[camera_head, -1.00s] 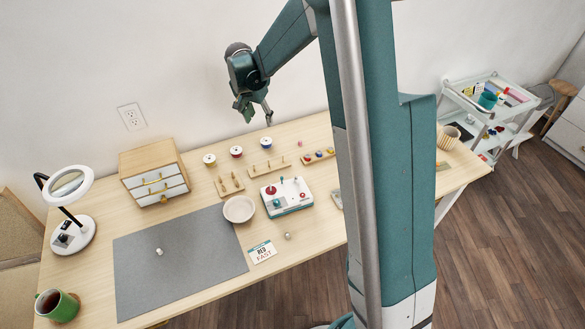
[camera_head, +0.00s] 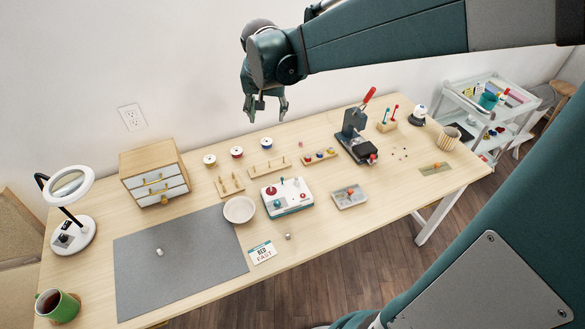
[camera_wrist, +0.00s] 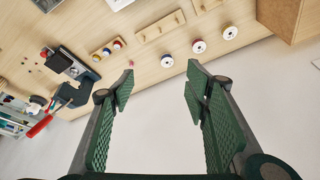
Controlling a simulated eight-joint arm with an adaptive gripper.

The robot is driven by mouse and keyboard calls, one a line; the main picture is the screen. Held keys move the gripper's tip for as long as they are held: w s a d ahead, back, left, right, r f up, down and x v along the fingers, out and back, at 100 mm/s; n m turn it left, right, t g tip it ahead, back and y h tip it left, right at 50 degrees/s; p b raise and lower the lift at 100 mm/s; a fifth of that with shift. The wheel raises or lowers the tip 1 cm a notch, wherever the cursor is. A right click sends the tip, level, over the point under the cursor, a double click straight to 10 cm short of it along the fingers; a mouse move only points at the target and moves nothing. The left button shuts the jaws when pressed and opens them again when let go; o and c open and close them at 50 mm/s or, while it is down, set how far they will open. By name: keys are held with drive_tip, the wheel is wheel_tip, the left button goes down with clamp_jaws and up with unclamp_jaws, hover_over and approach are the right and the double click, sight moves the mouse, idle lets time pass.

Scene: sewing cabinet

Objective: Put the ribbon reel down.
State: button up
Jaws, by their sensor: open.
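Three small white-rimmed reels stand apart in a row at the back of the table: one at left (camera_head: 209,159), a red-centred one in the middle (camera_head: 236,152) and a blue-sided one at right (camera_head: 266,143). I cannot tell which is the task's ribbon reel. My gripper (camera_head: 267,112) hangs open and empty in the air, above and behind the blue-sided reel. In the wrist view the open fingers (camera_wrist: 160,82) have nothing between them. The blue-sided reel (camera_wrist: 167,61) lies past the fingertips there, with the other two to its right.
Pegged wooden boards (camera_head: 269,168) lie in front of the reels. A wooden drawer box (camera_head: 154,177) stands at left. A black press with a red lever (camera_head: 356,137) stands at right. The grey mat (camera_head: 180,262) is mostly bare, with one small white item.

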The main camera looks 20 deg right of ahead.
drive_tip(key=s+a+n+t, duration=0.1)
drive_tip(key=s+n, duration=0.2)
drive_tip(key=s, duration=1)
drive_tip(key=s+a+r+n+t+y, duration=0.1)
drive_tip(key=s+a+n+t, duration=0.1)
drive_tip(key=s, duration=1.2)
drive_tip(key=shift+a+r+n, duration=0.15)
drive_tip(key=shift+r+n, duration=0.15)
drive_tip(key=shift+n, duration=0.3)
drive_tip(key=shift+s+f, duration=0.1)
drive_tip(key=shift+f, duration=0.05)
